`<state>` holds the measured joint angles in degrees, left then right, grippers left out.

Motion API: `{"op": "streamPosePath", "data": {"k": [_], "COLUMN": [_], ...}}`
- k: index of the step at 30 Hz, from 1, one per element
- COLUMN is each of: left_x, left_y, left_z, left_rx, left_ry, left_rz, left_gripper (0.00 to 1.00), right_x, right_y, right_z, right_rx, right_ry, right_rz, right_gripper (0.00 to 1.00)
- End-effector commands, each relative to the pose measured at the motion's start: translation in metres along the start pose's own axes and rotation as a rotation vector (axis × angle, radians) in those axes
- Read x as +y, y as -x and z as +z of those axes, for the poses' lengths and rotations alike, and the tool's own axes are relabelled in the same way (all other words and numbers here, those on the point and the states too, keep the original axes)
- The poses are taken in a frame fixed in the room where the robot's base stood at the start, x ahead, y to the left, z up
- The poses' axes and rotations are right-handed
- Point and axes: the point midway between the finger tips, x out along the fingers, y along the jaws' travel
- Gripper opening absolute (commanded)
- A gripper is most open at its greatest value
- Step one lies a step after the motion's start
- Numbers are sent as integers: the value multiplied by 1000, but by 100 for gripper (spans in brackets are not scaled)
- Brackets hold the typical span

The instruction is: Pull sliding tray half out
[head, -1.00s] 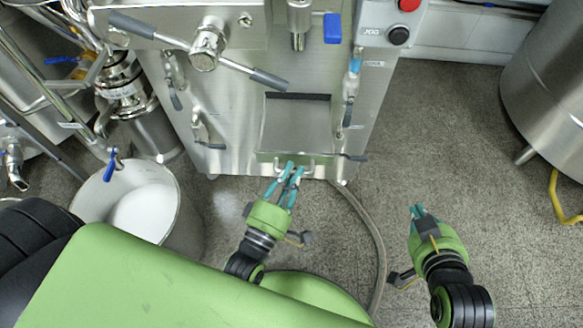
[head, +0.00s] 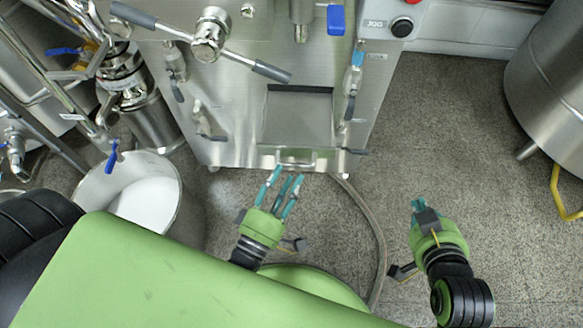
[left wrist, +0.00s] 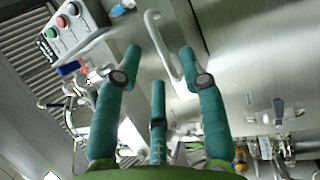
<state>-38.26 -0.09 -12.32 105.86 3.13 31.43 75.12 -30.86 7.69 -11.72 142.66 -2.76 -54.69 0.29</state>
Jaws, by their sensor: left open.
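The steel sliding tray (head: 298,120) is in the lower front of the machine in the head view, below a dark slot edge. Its front plate carries a bent rod handle (head: 297,164). How far the tray stands out is hard to tell from above. My left gripper (head: 280,180) is open just in front of the handle, its teal fingers spread. In the left wrist view, the pale handle (left wrist: 160,45) shows between and beyond the two upper fingers (left wrist: 158,65); I see no grip on it. My right gripper (head: 418,204) is away to the right over the floor, its fingers close together.
Small valve levers (head: 350,95) flank the tray on the machine front. A white-filled bucket (head: 178,205) stands at left. A hose (head: 375,230) runs along the floor between my grippers. A large steel vessel (head: 550,90) is at right.

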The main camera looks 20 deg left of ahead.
Motion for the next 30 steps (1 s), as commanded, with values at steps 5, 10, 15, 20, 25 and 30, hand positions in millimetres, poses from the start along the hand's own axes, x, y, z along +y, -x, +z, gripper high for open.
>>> {"op": "streamPosePath", "data": {"k": [5, 10, 15, 20, 25, 30], "left_x": [-1, -1, 0, 0, 0, 0], "left_y": [42, 70, 84, 86, 86, 86], "left_z": [0, 0, 0, 0, 0, 0], "left_rx": [-3, -2, 0, 0, 0, 0], "left_ry": [-1, 0, -2, -2, -1, -1], "left_rz": [-6, -5, -2, -1, -1, -1], "left_gripper": [41, 41, 41, 41, 41, 41], "right_x": [0, 0, 0, 0, 0, 0], "right_y": [0, 0, 0, 0, 0, 0], "right_z": [0, 0, 0, 0, 0, 0], "right_rx": [0, 0, 0, -1, -1, -1], "right_ry": [0, 0, 0, 0, -1, -1], "right_rz": [0, 0, 0, 0, -1, -1], "right_gripper": [0, 0, 0, 0, 0, 0]}}
